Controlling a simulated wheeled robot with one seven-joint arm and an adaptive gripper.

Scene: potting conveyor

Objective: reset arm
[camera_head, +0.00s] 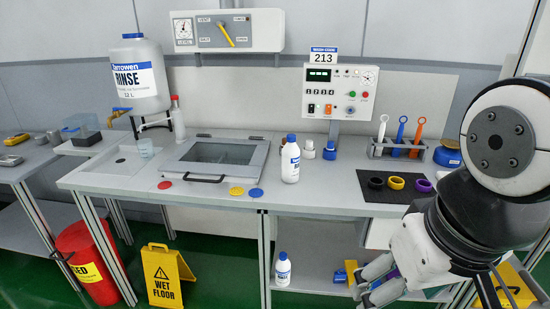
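My arm fills the right side of the head view, with a large white and dark joint near the top. My gripper (366,286) hangs low, below the front edge of the bench (325,200) and in front of its lower shelf. The fingers are small and partly overlapped by the arm's wrist, so I cannot tell whether they are open or shut, or whether they hold anything.
A white bottle (290,160) stands on the bench near a lidded hatch (215,155). A dark mat (395,187) holds coloured rings, with a tool rack (398,149) behind. A yellow wet floor sign (168,277) and red bin (85,265) stand at left.

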